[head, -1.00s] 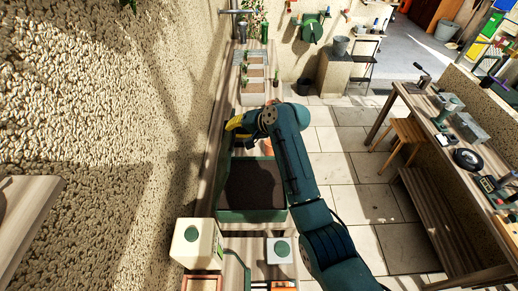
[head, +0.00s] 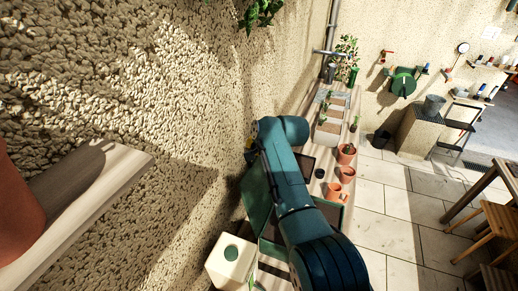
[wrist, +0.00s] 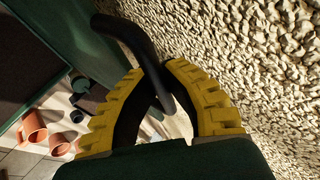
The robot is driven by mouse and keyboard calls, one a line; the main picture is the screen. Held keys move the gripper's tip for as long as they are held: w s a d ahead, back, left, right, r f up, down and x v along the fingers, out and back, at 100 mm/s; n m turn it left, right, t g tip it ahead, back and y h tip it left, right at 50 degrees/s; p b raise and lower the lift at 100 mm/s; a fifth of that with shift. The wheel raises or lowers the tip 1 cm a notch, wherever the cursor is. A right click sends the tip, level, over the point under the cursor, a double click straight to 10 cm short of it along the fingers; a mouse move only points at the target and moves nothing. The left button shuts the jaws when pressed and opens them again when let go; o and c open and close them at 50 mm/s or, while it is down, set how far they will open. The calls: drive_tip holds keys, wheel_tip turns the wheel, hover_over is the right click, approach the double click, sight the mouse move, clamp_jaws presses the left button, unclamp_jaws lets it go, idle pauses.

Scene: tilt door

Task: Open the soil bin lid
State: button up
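The soil bin (head: 334,214) is a green box below my arm, partly hidden by it. Its green lid (head: 257,196) stands steeply tilted up on the left side, near the stone wall. In the wrist view, a green panel (wrist: 95,45) fills the upper left, with dark soil (wrist: 30,40) beside it. A curved black handle (wrist: 128,32) runs from the panel between my yellow fingers. My gripper (wrist: 157,72) has its fingertips together around this handle. In the head view my gripper is mostly hidden behind the arm, at the lid's upper edge.
The rough stone wall (head: 120,90) is close on the left. Terracotta pots (head: 346,154) stand on the bench right of the bin. A wooden shelf (head: 85,200) juts out at left.

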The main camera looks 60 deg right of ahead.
drive_tip(key=shift+o, duration=1.4)
drive_tip(key=shift+d+r, duration=0.15)
drive_tip(key=shift+r, duration=0.15)
drive_tip(key=shift+o, duration=0.8)
drive_tip(key=shift+f, duration=0.15)
drive_tip(key=v, duration=1.2)
